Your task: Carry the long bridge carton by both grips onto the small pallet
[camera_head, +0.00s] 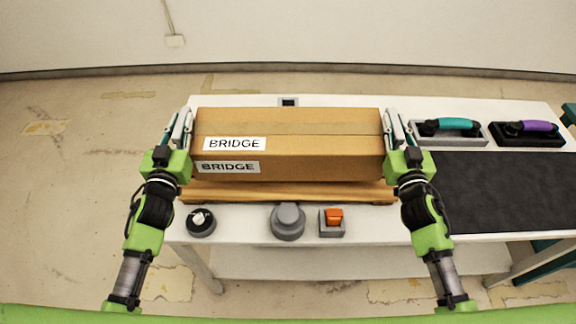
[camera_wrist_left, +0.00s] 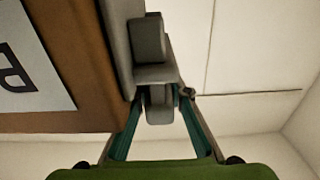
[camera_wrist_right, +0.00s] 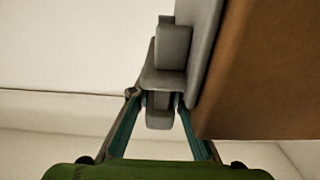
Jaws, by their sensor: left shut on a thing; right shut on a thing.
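The long bridge carton (camera_head: 300,150) is brown and carries two white BRIDGE labels. It is level and held between my two grippers, over the wooden small pallet (camera_head: 290,192). Whether its underside touches the pallet I cannot tell. My left gripper (camera_head: 178,130) is shut on the grey grip at the carton's left end; the grip shows in the left wrist view (camera_wrist_left: 148,45). My right gripper (camera_head: 400,132) is shut on the grey grip at the right end, seen in the right wrist view (camera_wrist_right: 172,50). Most of the pallet is hidden under the carton.
At right lie a dark mat (camera_head: 500,190), a teal-handled tool (camera_head: 448,126) and a purple-handled tool (camera_head: 530,130).

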